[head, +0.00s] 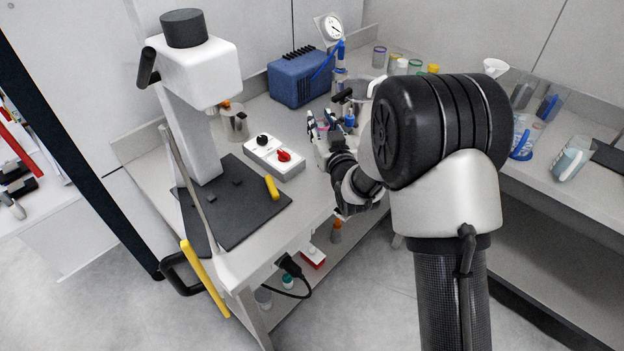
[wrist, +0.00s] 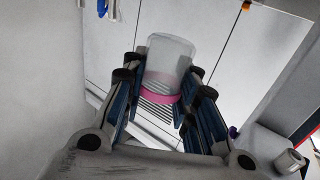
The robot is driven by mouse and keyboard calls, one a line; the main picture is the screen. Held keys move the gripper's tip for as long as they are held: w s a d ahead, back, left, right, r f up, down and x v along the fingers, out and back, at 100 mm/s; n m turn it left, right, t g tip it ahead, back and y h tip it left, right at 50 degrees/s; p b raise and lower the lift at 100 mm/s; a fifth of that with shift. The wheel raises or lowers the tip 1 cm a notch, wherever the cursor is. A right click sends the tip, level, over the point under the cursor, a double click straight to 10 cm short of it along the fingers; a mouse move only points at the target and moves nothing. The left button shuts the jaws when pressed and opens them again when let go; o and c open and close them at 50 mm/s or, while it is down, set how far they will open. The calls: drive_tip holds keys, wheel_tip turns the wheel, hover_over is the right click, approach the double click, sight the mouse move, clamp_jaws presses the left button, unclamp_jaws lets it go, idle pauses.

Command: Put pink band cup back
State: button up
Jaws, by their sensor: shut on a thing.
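The pink band cup (wrist: 170,62) is a clear, frosted-looking cup with a pink ring (wrist: 160,95) around it. In the wrist view it sits between the fingers of my gripper (wrist: 162,86), which is shut on it. A striped grey patch shows through or behind the cup below the ring. In the head view my wrist reaches over the bench, left of my large black arm joint.
Several cups with coloured bands (head: 379,57) stand at the back of the bench. A blue box (head: 297,78), a pressure gauge (head: 333,28), a switch box (head: 273,157) and a white stand with a dark base plate (head: 258,212) are nearby. A right-hand bench holds a bottle (head: 571,160).

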drive_tip(key=shift+y, duration=0.3)
drive_tip(key=f+b, duration=0.1)
drive_tip(key=f, duration=0.4)
drive_tip(key=a+f+b, duration=0.1)
drive_tip(key=f, duration=0.4)
drive_tip(key=f+b, duration=0.1)
drive_tip(key=f, duration=0.4)
drive_tip(key=shift+w+a+b, duration=0.15)
drive_tip(key=shift+w+b, duration=0.1)
drive_tip(key=shift+b, duration=0.1)
drive_tip(key=shift+f+b, duration=0.65)
drive_tip(key=shift+f, duration=1.65)
drive_tip(key=shift+f, duration=0.2)
drive_tip(key=o, duration=1)
drive_tip(key=shift+r, duration=0.1)
